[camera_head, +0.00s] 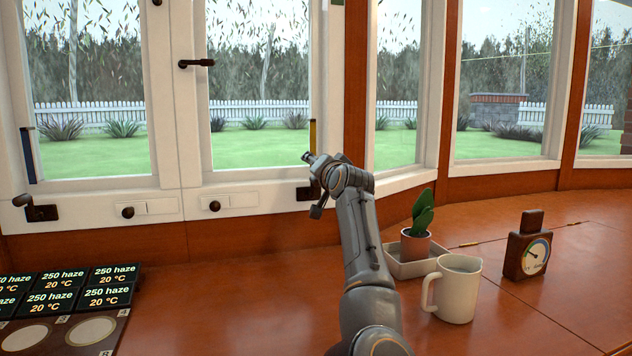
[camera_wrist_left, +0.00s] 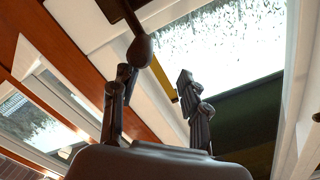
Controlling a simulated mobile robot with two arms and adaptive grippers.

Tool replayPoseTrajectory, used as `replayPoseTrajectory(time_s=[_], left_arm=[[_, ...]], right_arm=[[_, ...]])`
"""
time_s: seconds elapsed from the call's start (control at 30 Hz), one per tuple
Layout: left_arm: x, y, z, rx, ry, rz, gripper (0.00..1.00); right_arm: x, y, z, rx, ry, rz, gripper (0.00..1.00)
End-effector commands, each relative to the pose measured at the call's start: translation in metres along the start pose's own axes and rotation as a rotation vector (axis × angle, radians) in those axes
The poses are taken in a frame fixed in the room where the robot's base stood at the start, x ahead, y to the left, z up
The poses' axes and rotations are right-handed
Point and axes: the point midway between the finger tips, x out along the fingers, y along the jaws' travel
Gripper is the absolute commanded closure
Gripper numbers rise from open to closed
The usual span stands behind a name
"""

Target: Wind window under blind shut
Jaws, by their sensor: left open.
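Two white-framed windows stand side by side: a left window (camera_head: 88,90) with a blue strip (camera_head: 28,155) and a right window (camera_head: 258,90) with a yellow strip (camera_head: 312,135). No blind is clearly seen. A dark crank (camera_head: 40,210) sits on the left sill. Another crank (camera_head: 305,194) is under the right window, partly hidden by my left gripper (camera_head: 312,184). In the left wrist view, my left gripper (camera_wrist_left: 156,80) is open. The crank's dark knob (camera_wrist_left: 139,51) shows just beyond its fingertips, nearer the left finger; contact cannot be told. My right gripper is out of view.
A white mug (camera_head: 458,292), a potted plant (camera_head: 416,240) on a tray and a dial gauge (camera_head: 529,250) stand right of my arm. Several display tiles (camera_head: 50,302) lie at lower left. Two round knobs (camera_head: 128,212) are on the sill; a black handle (camera_head: 196,63) is between the windows.

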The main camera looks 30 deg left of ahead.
Motion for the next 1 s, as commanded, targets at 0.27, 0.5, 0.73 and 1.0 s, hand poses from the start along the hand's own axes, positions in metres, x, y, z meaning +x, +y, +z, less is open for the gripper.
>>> replayPoseTrajectory(time_s=[0.27, 0.5, 0.73, 1.0], left_arm=[[0.000, -0.035, -0.034, -0.002, -0.001, -0.003, 0.57], [0.000, -0.042, -0.041, -0.001, -0.003, -0.001, 0.57], [0.000, -0.042, -0.041, -0.001, -0.003, -0.001, 0.57], [0.000, -0.042, -0.041, -0.001, -0.002, -0.001, 0.57]], right_arm=[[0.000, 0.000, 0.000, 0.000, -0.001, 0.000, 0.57], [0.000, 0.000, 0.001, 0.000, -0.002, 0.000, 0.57], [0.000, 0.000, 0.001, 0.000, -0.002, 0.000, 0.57], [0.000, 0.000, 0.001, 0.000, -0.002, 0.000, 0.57]])
